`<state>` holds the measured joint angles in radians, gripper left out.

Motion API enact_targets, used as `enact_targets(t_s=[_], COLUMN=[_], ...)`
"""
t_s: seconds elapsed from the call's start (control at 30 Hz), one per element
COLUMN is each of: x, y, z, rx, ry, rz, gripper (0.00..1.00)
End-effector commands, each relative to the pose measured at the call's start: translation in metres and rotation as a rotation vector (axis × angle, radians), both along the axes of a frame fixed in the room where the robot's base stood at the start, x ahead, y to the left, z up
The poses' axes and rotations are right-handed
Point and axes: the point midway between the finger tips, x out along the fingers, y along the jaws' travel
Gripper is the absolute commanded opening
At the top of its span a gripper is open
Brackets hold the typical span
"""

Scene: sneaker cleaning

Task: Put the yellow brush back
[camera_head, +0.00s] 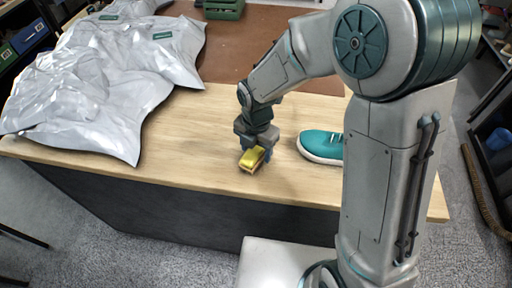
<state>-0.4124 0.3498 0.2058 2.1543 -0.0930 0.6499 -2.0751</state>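The yellow brush (253,157) is at my gripper's fingers, near the front edge of the wooden table (190,150). My gripper (257,155) points down, with its fingers around the brush. The brush looks held, at or just above the tabletop; I cannot tell whether it touches the wood. A teal sneaker with a white sole (320,146) stands on the table just right of the gripper. Its right end is hidden behind my arm.
A crumpled silver-grey sheet (100,85) covers the table's left side. A brown mat (255,45) lies at the back, with a green crate (224,9) on it. Bare wood is free left of the gripper. My arm hides the table's right part.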

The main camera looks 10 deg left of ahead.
Motion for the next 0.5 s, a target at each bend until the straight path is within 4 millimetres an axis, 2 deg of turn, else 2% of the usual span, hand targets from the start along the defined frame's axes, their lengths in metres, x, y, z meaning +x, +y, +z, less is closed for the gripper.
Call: enact_targets(t_s=[0.33, 0.5], x=[0.000, 0.002], y=[0.000, 0.000], z=[0.003, 0.022], rx=[0.000, 0.003], ry=[0.000, -0.005], rz=[0.000, -0.001], gripper=[0.65, 0.65])
